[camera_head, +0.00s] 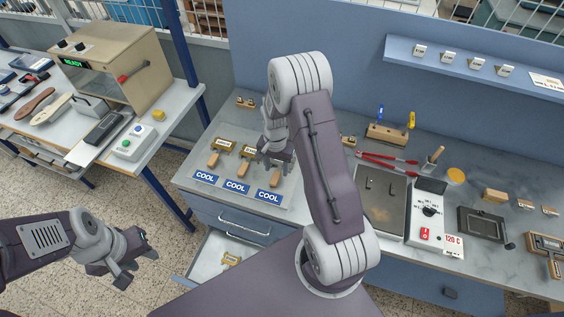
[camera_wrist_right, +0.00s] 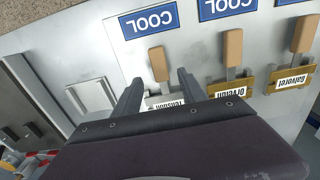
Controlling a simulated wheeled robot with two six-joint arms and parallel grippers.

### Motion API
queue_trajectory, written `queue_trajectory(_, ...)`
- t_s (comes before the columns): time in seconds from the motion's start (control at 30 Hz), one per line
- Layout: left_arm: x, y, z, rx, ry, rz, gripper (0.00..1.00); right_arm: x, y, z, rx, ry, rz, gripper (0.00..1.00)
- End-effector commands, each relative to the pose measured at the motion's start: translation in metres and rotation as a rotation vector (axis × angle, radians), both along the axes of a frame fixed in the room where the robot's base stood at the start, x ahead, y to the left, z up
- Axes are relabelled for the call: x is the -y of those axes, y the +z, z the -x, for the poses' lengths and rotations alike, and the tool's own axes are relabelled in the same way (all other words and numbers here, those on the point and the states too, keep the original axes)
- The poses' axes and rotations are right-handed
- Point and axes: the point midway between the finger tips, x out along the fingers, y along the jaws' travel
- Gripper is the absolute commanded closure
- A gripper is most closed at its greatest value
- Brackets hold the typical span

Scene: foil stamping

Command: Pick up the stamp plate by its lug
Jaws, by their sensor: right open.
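Three stamp plates with wooden handles lie in a row on the grey stand marked COOL. Two brass ones show in the head view, at the left (camera_head: 222,145) and middle (camera_head: 249,150). The third plate (camera_wrist_right: 165,101) looks silvery, with its wooden handle (camera_wrist_right: 158,63) pointing toward the COOL label; in the head view my right gripper mostly hides it. My right gripper (camera_head: 275,163) is open above this third plate, its fingers on either side of it in the wrist view (camera_wrist_right: 160,88). I cannot tell contact. My left gripper (camera_head: 125,271) is empty, away over the floor.
A hot plate (camera_head: 382,203) with a temperature dial box (camera_head: 428,212) stands right of my right arm. Red tongs (camera_head: 390,162) and a wooden tool block (camera_head: 388,133) lie behind. An open drawer (camera_head: 210,262) juts out below the stand. A READY machine (camera_head: 112,62) stands at left.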

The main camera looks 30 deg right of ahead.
Motion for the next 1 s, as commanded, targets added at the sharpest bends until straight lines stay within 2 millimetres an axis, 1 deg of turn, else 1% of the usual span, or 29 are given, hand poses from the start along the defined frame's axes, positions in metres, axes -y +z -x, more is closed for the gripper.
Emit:
queue_trajectory(0.03,0.000,0.009,0.000,0.000,0.000,0.000,0.64,-0.001,-0.006,0.002,-0.006,0.000,-0.001,0.51)
queue_trajectory(0.07,0.000,0.011,0.000,0.000,0.000,0.000,0.64,-0.002,-0.011,0.002,-0.006,0.000,-0.001,0.51)
queue_trajectory(0.1,0.000,0.011,0.000,0.000,0.000,0.000,0.64,-0.002,-0.020,0.001,-0.005,0.000,-0.001,0.51)
queue_trajectory(0.2,0.000,0.012,0.000,0.000,0.000,0.000,0.64,-0.001,-0.031,0.000,-0.001,0.000,0.000,0.51)
queue_trajectory(0.43,0.000,0.011,0.000,0.000,0.000,0.000,0.64,-0.001,-0.034,0.000,0.001,0.000,0.001,0.51)
queue_trajectory(0.47,0.000,0.011,0.000,0.000,0.000,0.000,0.64,-0.001,-0.034,0.000,0.000,0.000,0.000,0.59)
queue_trajectory(0.5,0.000,0.011,0.000,0.000,0.000,0.000,0.64,-0.001,-0.034,0.000,0.000,0.000,0.000,0.70)
queue_trajectory(0.57,0.000,0.011,0.000,0.000,0.000,0.000,0.64,-0.001,-0.034,0.000,0.000,0.000,0.000,0.87)
queue_trajectory(0.6,0.000,0.011,0.000,0.000,0.000,0.000,0.64,-0.001,-0.034,0.000,0.000,0.000,0.000,0.98)
queue_trajectory(0.63,0.000,0.011,0.000,0.000,0.000,0.000,0.64,-0.001,-0.034,0.000,0.000,0.000,0.000,1.00)
queue_trajectory(1.0,0.000,0.011,0.000,0.000,0.000,0.000,0.64,-0.001,-0.034,0.000,0.001,0.000,0.000,1.00)
